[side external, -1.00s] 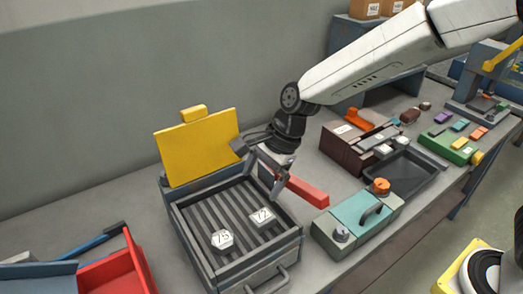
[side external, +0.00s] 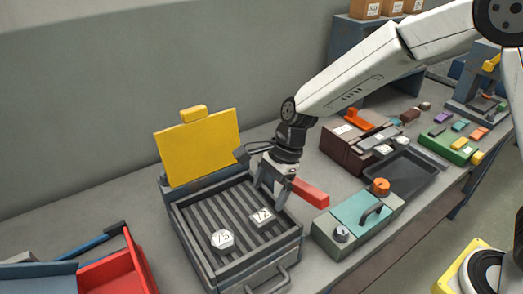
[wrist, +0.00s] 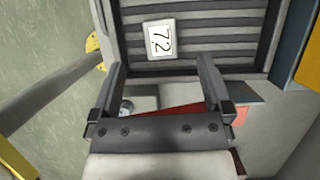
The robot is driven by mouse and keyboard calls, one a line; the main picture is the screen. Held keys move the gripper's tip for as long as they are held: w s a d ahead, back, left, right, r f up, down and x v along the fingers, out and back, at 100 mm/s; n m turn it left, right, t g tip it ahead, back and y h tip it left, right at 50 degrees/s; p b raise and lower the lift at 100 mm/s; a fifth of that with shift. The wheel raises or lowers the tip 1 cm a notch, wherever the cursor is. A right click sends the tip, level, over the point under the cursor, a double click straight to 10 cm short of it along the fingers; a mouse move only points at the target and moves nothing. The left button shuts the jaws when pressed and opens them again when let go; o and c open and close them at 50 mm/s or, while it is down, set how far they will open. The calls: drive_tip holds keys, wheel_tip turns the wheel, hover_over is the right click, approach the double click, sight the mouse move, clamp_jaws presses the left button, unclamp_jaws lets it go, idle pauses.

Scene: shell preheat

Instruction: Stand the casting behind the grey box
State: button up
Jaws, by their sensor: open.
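A grey open-topped box (side external: 288,244) with a ribbed floor and a raised yellow lid (side external: 200,147) stands on the bench. Two pale pieces lie inside: one marked 72 (side external: 262,216), one whose label looks like 75 (side external: 221,240). No label says which thing is the casting. My gripper (side external: 270,199) is open and empty over the box's right rim, pointing down. The piece marked 72 (wrist: 159,40) lies beyond my fingertips (wrist: 162,64) in the wrist view, apart from them.
A red bar (side external: 310,192) lies right of the box, close to my gripper. A teal-topped case (side external: 347,214), dark tray (side external: 406,178) and brown rack (side external: 340,150) stand farther right. A red bin (side external: 112,273) is at left. Bench left of the lid is clear.

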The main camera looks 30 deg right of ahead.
sight(259, 218)
drive_tip(key=shift+x, duration=1.2)
drive_tip(key=shift+d+x, duration=0.2)
drive_tip(key=shift+x, duration=2.35)
drive_tip(key=shift+f, duration=0.1)
clamp_jaws()
